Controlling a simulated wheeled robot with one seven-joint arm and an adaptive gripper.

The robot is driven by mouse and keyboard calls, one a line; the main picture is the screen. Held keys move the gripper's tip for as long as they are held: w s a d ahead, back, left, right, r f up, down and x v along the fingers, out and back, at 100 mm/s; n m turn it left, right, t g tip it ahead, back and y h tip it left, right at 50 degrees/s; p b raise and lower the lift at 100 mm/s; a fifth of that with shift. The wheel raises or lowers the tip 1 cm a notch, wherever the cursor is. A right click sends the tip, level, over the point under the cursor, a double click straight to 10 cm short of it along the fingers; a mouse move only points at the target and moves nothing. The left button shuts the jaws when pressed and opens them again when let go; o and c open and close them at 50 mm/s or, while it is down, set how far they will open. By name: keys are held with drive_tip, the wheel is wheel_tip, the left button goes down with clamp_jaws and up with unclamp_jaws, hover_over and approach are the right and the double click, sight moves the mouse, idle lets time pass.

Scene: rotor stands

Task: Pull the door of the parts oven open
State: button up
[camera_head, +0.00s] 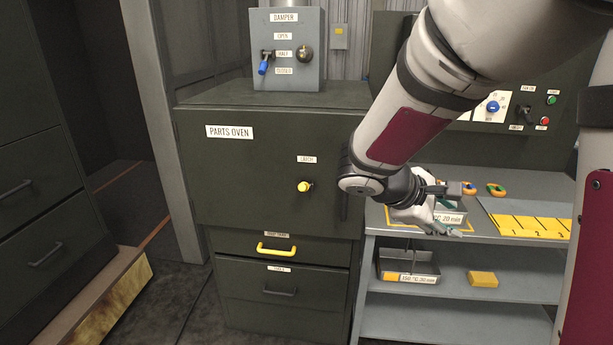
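The parts oven (260,165) is a dark green cabinet left of centre, with a white name label at its upper left. Its door front looks closed and flush. A yellow latch knob (305,186) sits on the door below a small white label. A dark vertical bar (344,200), perhaps the door handle, shows at the door's right edge, partly hidden by my arm. My gripper (462,210) is right of the oven, over the bench, pointing right and away from the door. Its fingers look spread, with nothing seen between them.
A damper box (288,75) with a blue-tipped lever stands on the oven. Below the door are a yellow-handled drawer (276,249) and another drawer (280,291). A grey shelved bench (535,185) with trays and yellow parts is at right. Dark drawers (35,200) stand at left; floor lies between.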

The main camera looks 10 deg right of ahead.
drive_tip(key=w+a+f+n+t+h, duration=0.2)
drive_tip(key=w+n+t, duration=0.25)
drive_tip(key=w, duration=0.35)
drive_tip(key=w+a+f+n+t+h, duration=0.1)
drive_tip(key=w+a+f+n+t, duration=0.2)
drive_tip(key=w+n, duration=0.35)
drive_tip(key=w+a+f+n+t+y+p, duration=0.1)
drive_tip(key=w+a+f+n+t+y, duration=0.45)
drive_tip(key=w+a+f+n, duration=0.35)
drive_tip(key=r+x, duration=0.2)
drive_tip(key=x, duration=1.1)
drive_tip(key=shift+w+n+t+h, duration=0.3)
drive_tip(key=shift+w+n+h, duration=0.05)
drive_tip(key=shift+w+n, duration=0.1)
drive_tip(key=shift+a+r, duration=0.1)
drive_tip(key=shift+a, duration=0.05)
clamp_jaws()
